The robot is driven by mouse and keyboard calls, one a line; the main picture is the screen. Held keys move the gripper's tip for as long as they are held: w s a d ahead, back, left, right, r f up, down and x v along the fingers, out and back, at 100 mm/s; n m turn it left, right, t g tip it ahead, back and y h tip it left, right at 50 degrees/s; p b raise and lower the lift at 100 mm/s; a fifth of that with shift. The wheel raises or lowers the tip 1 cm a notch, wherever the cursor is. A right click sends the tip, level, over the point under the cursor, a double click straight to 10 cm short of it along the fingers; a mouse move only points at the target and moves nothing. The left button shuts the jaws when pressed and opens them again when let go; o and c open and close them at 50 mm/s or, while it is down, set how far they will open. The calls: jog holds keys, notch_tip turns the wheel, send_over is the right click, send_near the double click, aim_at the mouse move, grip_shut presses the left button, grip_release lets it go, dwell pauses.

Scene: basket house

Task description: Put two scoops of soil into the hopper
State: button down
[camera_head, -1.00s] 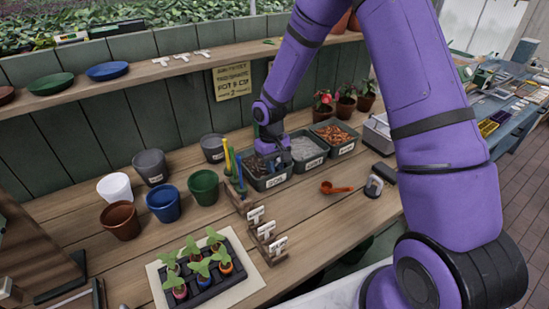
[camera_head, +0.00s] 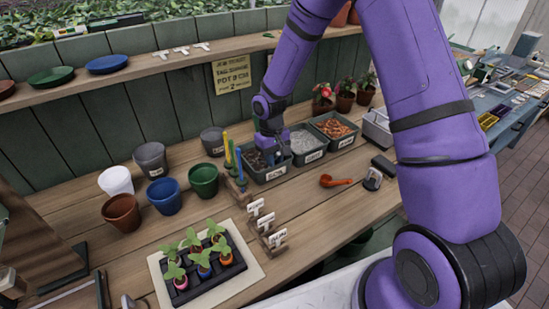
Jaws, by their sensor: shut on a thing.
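The soil bin (camera_head: 274,176) is a dark green tray of dark soil, the leftmost of three labelled bins on the bench. My gripper (camera_head: 272,150) is over this bin, pointing down, with its tip low at the soil. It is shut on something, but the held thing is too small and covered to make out. An orange scoop (camera_head: 335,181) lies loose on the bench, in front of the bins and apart from my gripper. I cannot pick out a hopper with certainty in this view.
A bin of grey grit (camera_head: 311,157) and a bin of orange-brown chips (camera_head: 345,143) stand to the right. Upright coloured tools (camera_head: 232,158) stand close left of the soil bin. Several pots (camera_head: 162,200) and a seedling tray (camera_head: 235,266) are left and in front.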

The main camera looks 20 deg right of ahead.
jog(key=shift+s+d+f, duration=0.1)
jog(key=shift+s+f, duration=0.2)
jog(key=shift+f, duration=0.1)
jog(key=shift+w+r, duration=0.15)
jog(key=shift+r, duration=1.8)
jog(key=shift+t, duration=0.5)
jog(key=shift+r, duration=3.6)
